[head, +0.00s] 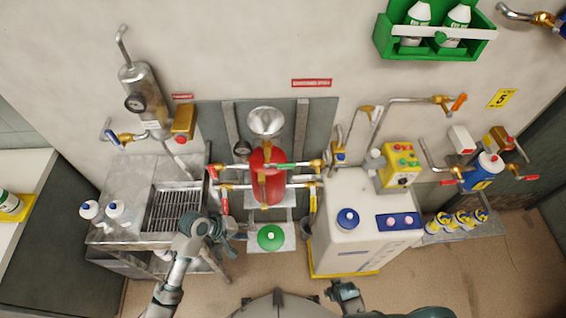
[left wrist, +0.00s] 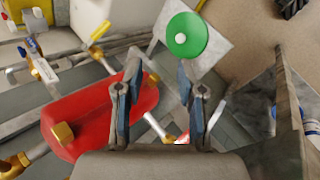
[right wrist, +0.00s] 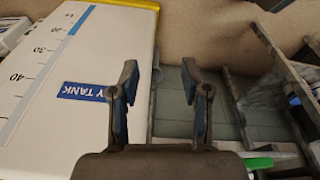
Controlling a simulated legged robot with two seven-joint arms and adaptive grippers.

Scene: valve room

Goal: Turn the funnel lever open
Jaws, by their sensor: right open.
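A silver funnel (head: 265,122) sits on top of a red tank (head: 267,190) against the wall. A green lever (head: 275,166) lies across the tank's upper part, below the funnel. I cannot tell for sure that it is the funnel lever, as several other handles are close by. My left gripper (head: 216,229) is left of and below the tank in the head view. Its fingers are apart and empty in the left wrist view (left wrist: 157,78), with the red tank (left wrist: 85,125) beside them. My right gripper (head: 347,290) is low, and its fingers are apart and empty in the right wrist view (right wrist: 160,82).
A white tank (head: 345,225) with a yellow base stands right of the red tank. A steel sink bench (head: 130,185) stands at left. A green round object (head: 270,238) is below the red tank. Pipes with red handles (head: 225,202) flank the tank. Floor in front is clear.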

